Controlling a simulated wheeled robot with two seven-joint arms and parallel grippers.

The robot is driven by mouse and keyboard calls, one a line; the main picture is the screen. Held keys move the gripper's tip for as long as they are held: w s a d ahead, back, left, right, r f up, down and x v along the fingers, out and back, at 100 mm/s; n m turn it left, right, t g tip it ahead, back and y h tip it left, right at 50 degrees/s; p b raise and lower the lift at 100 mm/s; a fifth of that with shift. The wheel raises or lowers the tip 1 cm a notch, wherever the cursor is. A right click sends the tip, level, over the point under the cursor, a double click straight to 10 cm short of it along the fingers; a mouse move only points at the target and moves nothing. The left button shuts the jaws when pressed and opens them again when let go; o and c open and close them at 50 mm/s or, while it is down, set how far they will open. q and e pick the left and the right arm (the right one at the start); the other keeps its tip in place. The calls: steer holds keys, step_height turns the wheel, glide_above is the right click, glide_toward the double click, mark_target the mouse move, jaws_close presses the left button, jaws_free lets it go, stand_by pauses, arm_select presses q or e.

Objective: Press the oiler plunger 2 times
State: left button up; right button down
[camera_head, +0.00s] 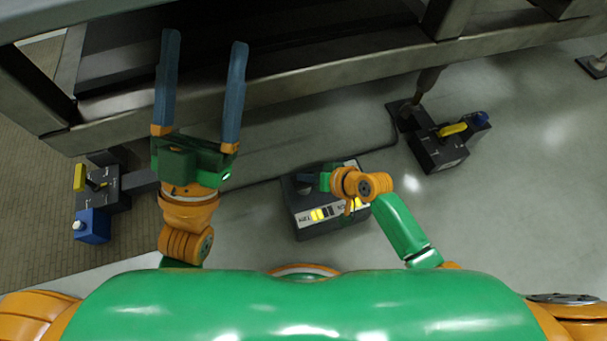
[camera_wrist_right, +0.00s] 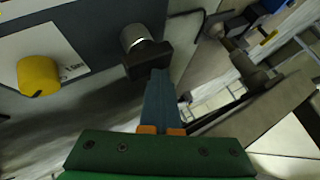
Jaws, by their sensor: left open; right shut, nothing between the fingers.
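A dark control box (camera_head: 322,228) with a white label and yellow knobs stands below my right arm in the head view. In the right wrist view, a silver round cap on a black block (camera_wrist_right: 147,60) sticks out from the box face; it looks like the oiler plunger, though I cannot be sure. My right gripper (camera_wrist_right: 158,74) is shut and empty, its blue fingertips at the block's lower edge; contact cannot be told. In the head view the right gripper (camera_head: 300,178) is over the box's left part. My left gripper (camera_head: 205,40) is open and empty, fingers reaching over the metal frame.
A yellow knob (camera_wrist_right: 39,76) sits on the label left of the block. A unit with a yellow lever and blue part (camera_head: 437,148) stands at right; another, with a blue box (camera_head: 92,226), stands at left. A metal beam (camera_head: 330,74) crosses the back.

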arm_select(q)
steer(key=shift+r, duration=0.1)
steer(key=shift+r+p, duration=1.55)
steer(key=shift+p, duration=0.05)
arm_select(e)
steer(key=shift+r, duration=1.5)
